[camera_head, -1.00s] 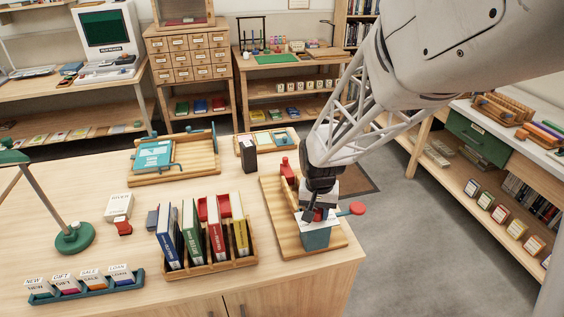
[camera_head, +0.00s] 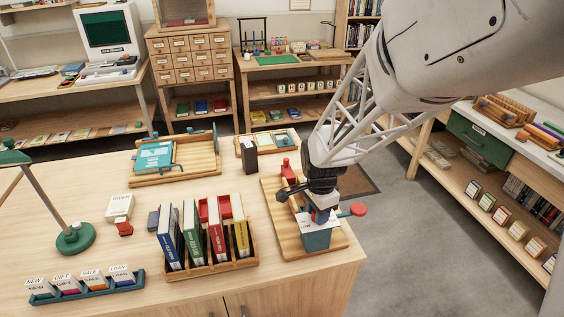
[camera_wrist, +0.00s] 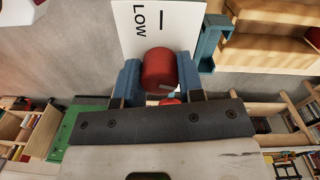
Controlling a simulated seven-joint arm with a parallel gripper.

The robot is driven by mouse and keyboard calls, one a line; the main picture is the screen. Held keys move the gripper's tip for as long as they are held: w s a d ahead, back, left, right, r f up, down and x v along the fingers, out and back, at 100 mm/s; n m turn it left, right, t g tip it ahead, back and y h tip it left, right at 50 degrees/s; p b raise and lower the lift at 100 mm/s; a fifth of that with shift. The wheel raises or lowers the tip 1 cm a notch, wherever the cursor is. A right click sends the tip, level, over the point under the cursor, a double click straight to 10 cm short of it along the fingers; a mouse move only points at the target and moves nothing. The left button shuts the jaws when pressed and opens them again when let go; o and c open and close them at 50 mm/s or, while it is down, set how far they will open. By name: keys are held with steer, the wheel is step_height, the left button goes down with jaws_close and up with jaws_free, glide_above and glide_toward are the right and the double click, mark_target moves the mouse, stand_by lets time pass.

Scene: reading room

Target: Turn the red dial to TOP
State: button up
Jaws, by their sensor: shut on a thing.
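The red dial (camera_wrist: 160,68) sits between the two blue fingers of my gripper (camera_wrist: 159,82) in the wrist view, and the fingers are shut on its sides. Behind it is a white panel (camera_wrist: 190,20) with the word LOW and a black mark line; no TOP label is readable. In the head view my gripper (camera_head: 321,214) points down onto the top of a teal box (camera_head: 317,238) on a wooden board (camera_head: 282,222). The dial is mostly hidden there by the gripper.
A red disc (camera_head: 358,209) sticks out to the right of the teal box. A red piece (camera_head: 287,168) stands at the board's back. A wooden rack (camera_head: 210,266) of books is to the left. A black block (camera_head: 250,162) stands behind.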

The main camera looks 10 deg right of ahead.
steer(key=m, duration=1.4)
stand_by(0.4)
steer(key=o, duration=0.9)
steer(key=shift+r, duration=4)
